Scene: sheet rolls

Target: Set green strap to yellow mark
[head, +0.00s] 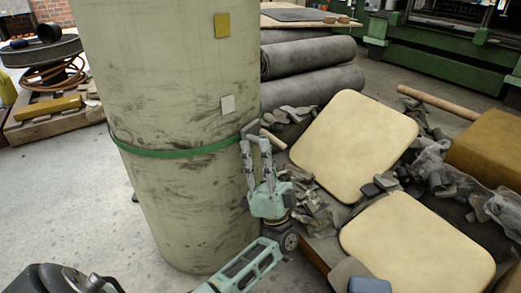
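A large pale roll (170,215) stands upright at centre left, with dark smudges on it. A green strap (180,153) goes round it at about mid-height, sagging a little towards the front. A yellow mark (222,25) is high on the roll's right part, well above the strap. The fingers look spread at the knuckles, but I cannot tell whether the tips grip the strap. My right gripper is not in view.
Dark grey rolls (308,58) lie behind. To the right are two cream cushions (355,145), grey rubble and a brown block (488,148). A pallet (45,122) with a cable reel stands at the left. Bare floor (60,205) is free at left front.

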